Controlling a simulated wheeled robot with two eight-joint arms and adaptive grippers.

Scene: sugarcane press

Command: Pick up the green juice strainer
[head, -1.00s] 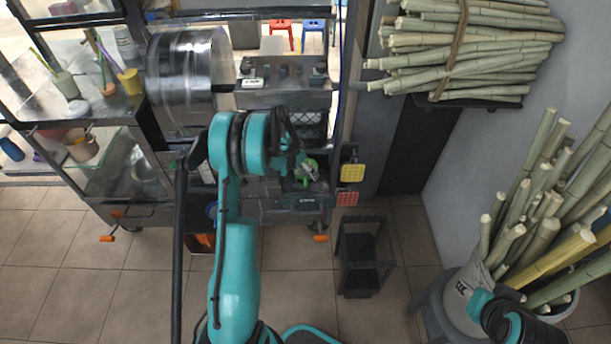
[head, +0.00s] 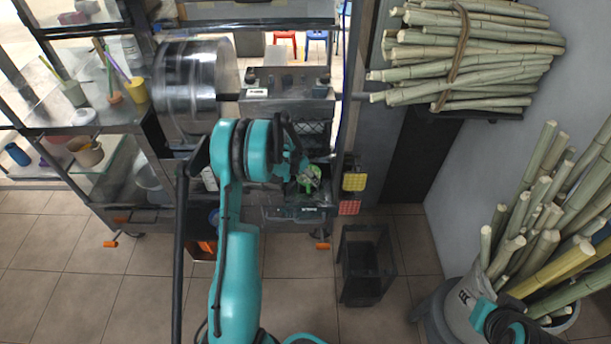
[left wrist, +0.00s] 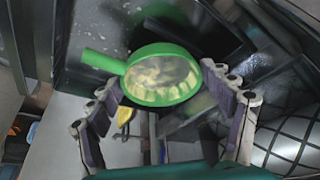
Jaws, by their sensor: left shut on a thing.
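The green juice strainer (left wrist: 163,75) shows in the left wrist view as a round green rim with a pale mesh bowl and a short handle pointing left. In the head view it is a small green patch (head: 316,179) at the front of the steel machine, partly hidden by my gripper. My left gripper (head: 304,174) is shut on the strainer. In the left wrist view its jointed grey fingers (left wrist: 170,97) stand on both sides of the bowl. Whether the strainer is clear of the surface below cannot be told. My right gripper is not in view; only part of that arm shows at lower right.
A steel press drum (head: 190,90) stands behind my left arm. A shelf with cups (head: 75,92) is at left. Sugarcane bundles lie on a rack (head: 480,60) and stand in a bin (head: 465,310) at right. A black frame stand (head: 365,265) is on the floor.

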